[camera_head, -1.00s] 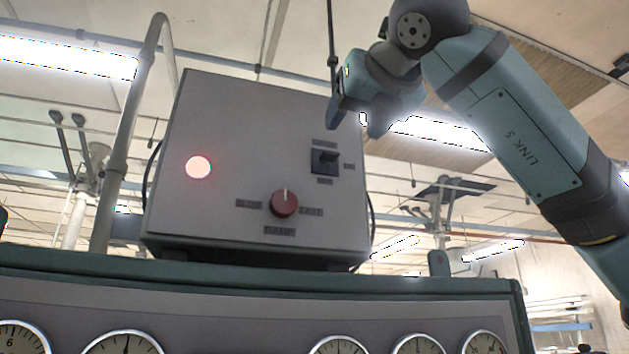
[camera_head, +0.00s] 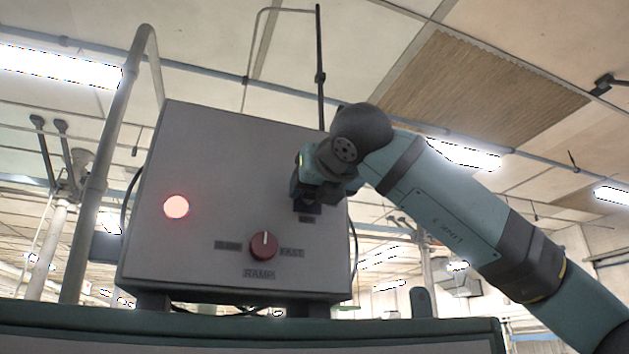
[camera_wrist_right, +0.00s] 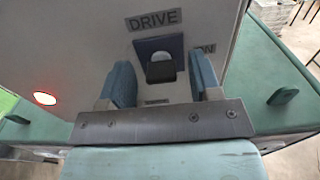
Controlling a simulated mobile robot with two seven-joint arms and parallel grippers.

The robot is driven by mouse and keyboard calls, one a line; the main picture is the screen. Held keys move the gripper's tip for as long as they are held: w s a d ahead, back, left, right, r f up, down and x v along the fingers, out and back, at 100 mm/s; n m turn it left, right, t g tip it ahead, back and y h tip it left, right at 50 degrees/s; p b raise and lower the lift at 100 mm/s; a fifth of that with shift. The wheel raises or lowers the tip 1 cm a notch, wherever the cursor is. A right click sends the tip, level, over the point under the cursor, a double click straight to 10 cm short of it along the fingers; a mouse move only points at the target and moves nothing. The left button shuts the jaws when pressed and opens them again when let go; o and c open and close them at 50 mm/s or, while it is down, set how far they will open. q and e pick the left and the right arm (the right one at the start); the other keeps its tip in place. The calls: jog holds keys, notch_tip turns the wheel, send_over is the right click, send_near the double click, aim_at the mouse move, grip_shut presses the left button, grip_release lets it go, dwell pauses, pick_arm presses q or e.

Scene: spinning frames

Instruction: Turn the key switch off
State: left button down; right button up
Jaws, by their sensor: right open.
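The key switch is the dark square plate with a black handle (camera_wrist_right: 160,68) under the label DRIVE in the right wrist view. In the head view only the lower part of its plate (camera_head: 306,207) shows; my right gripper hides the rest. My right gripper (camera_wrist_right: 163,82) is open, with one teal finger on each side of the switch handle. It also shows in the head view (camera_head: 312,190), in front of the upper right of the grey control box (camera_head: 205,165). My left gripper is not in view.
A red RAMP knob (camera_head: 263,246) sits below and left of the switch. A round lamp (camera_head: 176,207) glows red at the box's left. The box stands on a green-edged cabinet top (camera_head: 250,330). A grey pipe (camera_head: 97,185) rises at the left.

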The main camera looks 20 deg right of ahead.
jog(key=shift+w+f, duration=0.15)
jog(key=shift+w, duration=0.25)
jog(key=shift+s, duration=0.15)
jog(key=c, duration=0.9)
